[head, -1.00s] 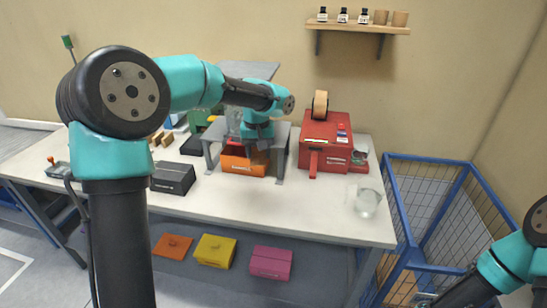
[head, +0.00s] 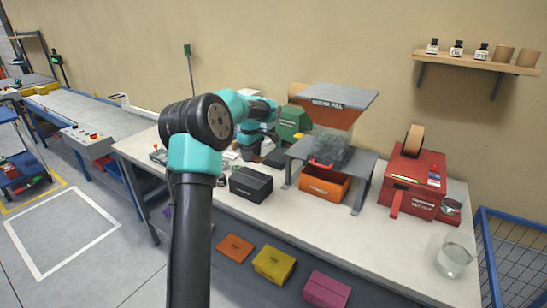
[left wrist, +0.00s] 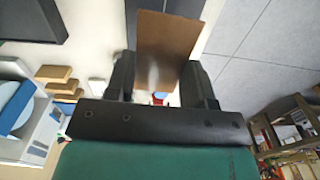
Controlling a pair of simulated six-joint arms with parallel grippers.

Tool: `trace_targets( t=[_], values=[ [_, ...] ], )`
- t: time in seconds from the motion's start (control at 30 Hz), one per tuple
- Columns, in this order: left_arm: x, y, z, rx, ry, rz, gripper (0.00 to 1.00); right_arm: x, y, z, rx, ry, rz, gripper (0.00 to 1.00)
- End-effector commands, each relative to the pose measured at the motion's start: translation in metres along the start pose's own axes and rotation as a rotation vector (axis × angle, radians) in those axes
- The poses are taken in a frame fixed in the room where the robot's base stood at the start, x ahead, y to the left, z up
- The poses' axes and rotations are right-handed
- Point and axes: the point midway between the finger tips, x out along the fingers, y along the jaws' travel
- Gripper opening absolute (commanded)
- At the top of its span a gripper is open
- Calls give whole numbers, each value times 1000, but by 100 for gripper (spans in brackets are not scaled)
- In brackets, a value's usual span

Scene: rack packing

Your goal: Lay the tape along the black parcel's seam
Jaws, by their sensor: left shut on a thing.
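The black parcel (head: 251,185) sits on the white bench, left of the orange box. My left gripper (head: 254,155) is behind the parcel in the head view and looks apart from it. In the left wrist view my left gripper (left wrist: 160,85) is shut on a flat brown strip of tape (left wrist: 166,45), which stands out between the fingers. A dark flat shape at that view's upper left may be the parcel. The parcel's seam is too small to make out. My right gripper is not in view.
A grey stand (head: 366,167) with a clear hopper rises over an orange box (head: 324,185). A red tape machine (head: 412,180) and a glass jar (head: 455,257) are to the right. A green machine (head: 291,123) stands behind. The bench front is mostly clear.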

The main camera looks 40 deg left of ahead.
Motion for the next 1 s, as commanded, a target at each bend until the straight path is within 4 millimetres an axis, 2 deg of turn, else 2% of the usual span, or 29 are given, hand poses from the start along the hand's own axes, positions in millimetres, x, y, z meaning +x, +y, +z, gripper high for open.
trace_targets(
  t=[0.13, 0.57, 1.0],
  values=[
    [1, -4, -14, -50, 2, 0, 27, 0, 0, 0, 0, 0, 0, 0],
    [3, -4, -14, -50, 3, 0, 27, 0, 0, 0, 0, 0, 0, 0],
    [33, -4, -14, -49, 2, -1, 27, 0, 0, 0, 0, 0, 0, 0]
  ],
)
